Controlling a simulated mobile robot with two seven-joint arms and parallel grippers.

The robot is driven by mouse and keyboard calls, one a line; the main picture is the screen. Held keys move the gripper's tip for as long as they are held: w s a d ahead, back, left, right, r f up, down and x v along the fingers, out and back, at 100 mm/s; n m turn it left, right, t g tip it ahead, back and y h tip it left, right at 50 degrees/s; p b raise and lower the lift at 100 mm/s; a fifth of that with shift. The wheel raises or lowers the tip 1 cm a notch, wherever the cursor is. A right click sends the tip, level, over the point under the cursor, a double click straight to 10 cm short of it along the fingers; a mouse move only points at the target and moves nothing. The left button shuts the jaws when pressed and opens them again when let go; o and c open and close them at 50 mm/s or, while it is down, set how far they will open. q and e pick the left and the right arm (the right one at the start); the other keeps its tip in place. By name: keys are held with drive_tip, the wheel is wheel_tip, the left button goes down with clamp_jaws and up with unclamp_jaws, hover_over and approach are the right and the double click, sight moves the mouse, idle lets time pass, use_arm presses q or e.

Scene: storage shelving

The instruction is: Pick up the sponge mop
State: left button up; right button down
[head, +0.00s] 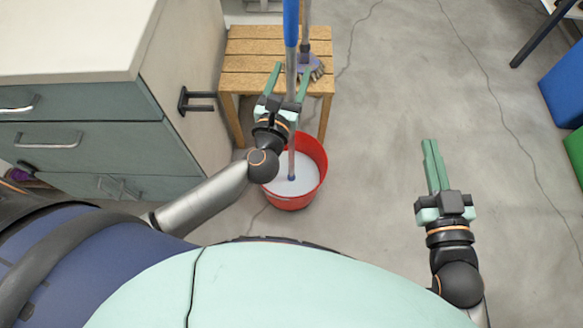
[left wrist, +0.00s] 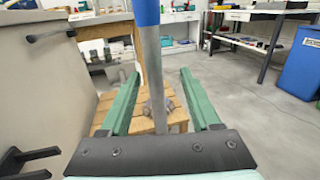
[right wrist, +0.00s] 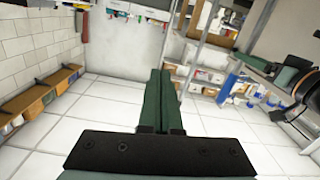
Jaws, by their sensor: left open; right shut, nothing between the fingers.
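A mop with a blue grip (head: 290,22) and a grey pole stands upright in a red bucket (head: 322,165); its lower end is in the pale liquid and no sponge head shows. My left gripper (head: 289,80) is open, with the pole between its two fingers and no grip on it. In the left wrist view the pole (left wrist: 152,75) rises between the spread fingers (left wrist: 158,88). My right gripper (head: 429,145) is shut and empty over the floor at right; its closed fingers also show in the right wrist view (right wrist: 158,85).
A wooden slatted stool (head: 245,62) stands behind the bucket, with a grey-purple brush-like head (head: 312,69) on it. A drawer cabinet (head: 100,150) with a projecting black handle (head: 190,100) is at left. Blue (head: 565,85) and green bins stand far right. The floor between is clear.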

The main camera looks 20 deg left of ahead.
sight(290, 65)
use_arm(q)
drive_tip(key=shift+w+a+r, duration=0.1)
drive_tip(key=shift+w+r, duration=0.05)
drive_tip(key=shift+w, duration=0.75)
drive_tip(key=shift+w+a+r, duration=0.15)
drive_tip(key=shift+w+a, duration=0.05)
drive_tip(key=shift+w, duration=0.35)
drive_tip(key=shift+w+a+r, duration=0.15)
drive_tip(key=shift+w, duration=0.4)
drive_tip(key=shift+w+b, duration=0.3)
drive_tip(key=shift+w, duration=0.9)
use_arm(e)
wheel_tip(290, 65, up, 4)
drive_tip(key=shift+w+a+f+n+t+y, duration=0.1)
drive_tip(key=shift+n+t+y, duration=0.3)
drive_tip(key=shift+t+y, duration=0.2)
use_arm(q)
clamp_jaws()
use_arm(e)
drive_tip(key=shift+f, duration=0.15)
